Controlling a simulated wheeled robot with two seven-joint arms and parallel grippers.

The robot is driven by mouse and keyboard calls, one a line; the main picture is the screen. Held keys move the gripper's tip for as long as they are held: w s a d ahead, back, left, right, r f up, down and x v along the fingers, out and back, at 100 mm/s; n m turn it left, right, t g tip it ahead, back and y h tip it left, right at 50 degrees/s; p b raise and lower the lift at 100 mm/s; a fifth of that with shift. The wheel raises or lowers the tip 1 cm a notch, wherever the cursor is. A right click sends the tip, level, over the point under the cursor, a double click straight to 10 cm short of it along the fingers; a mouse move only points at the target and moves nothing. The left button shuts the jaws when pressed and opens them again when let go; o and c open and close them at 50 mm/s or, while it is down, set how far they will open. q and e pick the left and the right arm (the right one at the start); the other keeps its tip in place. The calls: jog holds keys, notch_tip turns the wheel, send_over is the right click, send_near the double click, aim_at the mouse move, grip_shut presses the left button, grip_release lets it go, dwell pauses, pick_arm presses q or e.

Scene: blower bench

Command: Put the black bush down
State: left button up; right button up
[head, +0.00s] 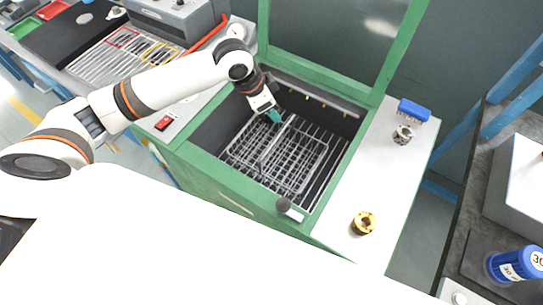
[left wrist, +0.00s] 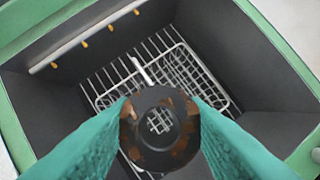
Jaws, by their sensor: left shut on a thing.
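My left gripper (head: 274,116) reaches into the open green blower cabinet (head: 228,192). In the left wrist view its teal fingers (left wrist: 158,118) are shut on the black bush (left wrist: 152,158), a dark ring with brown patches and a hole through its middle. The bush is held above the wire basket (left wrist: 219,88), whose mesh shows through the hole. In the head view the bush is hidden or too small to make out. The basket (head: 303,182) lies on the bars inside the cabinet and looks empty. My right gripper is in neither view.
The cabinet's lid (head: 385,62) stands open at the back. On the right-hand worktop (head: 375,178) are a blue brush (head: 414,110), a metallic part (head: 403,134) and a brass ring (head: 363,223). A rack with red and yellow frames (head: 120,52) is at the upper left.

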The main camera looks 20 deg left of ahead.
pick_arm(q)
jog(key=w+a+f+m+g+h+b, duration=0.1)
jog(key=a+f+m+b, duration=0.15)
jog(key=f, duration=0.35)
jog(key=w+a+f+m+g+b, duration=0.1)
jog(key=a+f+m, duration=0.1)
jog(key=f+m, duration=0.35)
jog(key=n, duration=0.2)
send_near(265, 150)
jog(key=x, duration=0.5)
jog(key=shift+d, duration=0.2)
jog(key=shift+w+f, duration=0.1)
jog(key=shift+f, duration=0.35)
jog(key=shift+f, duration=0.1)
jog(key=o, duration=1.2)
jog(key=shift+o, duration=0.2)
